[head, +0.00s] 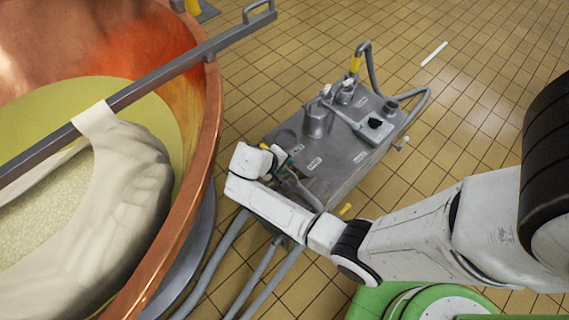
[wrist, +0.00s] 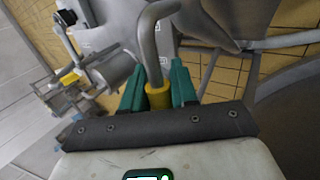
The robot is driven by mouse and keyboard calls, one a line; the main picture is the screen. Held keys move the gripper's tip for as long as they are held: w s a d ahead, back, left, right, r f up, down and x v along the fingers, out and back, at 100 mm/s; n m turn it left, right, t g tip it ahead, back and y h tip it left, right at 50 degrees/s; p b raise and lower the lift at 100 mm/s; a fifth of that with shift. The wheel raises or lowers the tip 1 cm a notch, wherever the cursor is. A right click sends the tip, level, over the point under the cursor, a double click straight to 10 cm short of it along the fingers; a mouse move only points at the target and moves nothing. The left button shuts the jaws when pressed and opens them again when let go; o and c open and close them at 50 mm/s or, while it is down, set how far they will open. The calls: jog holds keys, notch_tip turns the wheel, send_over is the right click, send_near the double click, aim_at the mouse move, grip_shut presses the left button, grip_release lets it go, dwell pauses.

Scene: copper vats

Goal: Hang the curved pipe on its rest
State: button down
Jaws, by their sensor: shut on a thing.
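The curved pipe (wrist: 148,40) is grey and bent, with a yellow sleeve (wrist: 158,97) at its lower end. My gripper (wrist: 158,80) has green fingers, shut on the yellow sleeve from both sides in the wrist view. In the head view my gripper (head: 281,158) is at the near left end of a grey steel machine, and the arm partly hides the pipe. The pipe's bent end points to the upper right in the wrist view, over or close to grey metal; I cannot tell whether it touches. I cannot make out the rest for certain.
The steel machine (head: 345,160) carries valves, a black knob and a hose with a yellow collar (head: 355,63). A copper vat (head: 212,110) with a bar and white cloth stands at left. Grey hoses (head: 262,278) lie on the tiles.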

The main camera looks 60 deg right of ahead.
jog(key=shift+f, duration=0.1)
jog(key=c, duration=0.8)
grip_release()
jog(key=shift+s+f, duration=0.1)
jog(key=v, duration=1.1)
jog(key=shift+d, duration=0.1)
jog(key=s+a+r+n+t+y, duration=0.1)
jog(key=s+a+y, duration=0.1)
jog(key=s, duration=0.3)
jog(key=s+a+r+n+t+y, duration=0.1)
jog(key=s+a+y, duration=0.1)
jog(key=s, duration=0.3)
jog(key=s+a+r+t+y, duration=0.1)
jog(key=s+a+r+y, duration=0.1)
jog(key=s, duration=0.3)
jog(key=shift+s+a+n, duration=0.35)
jog(key=shift+n, duration=0.05)
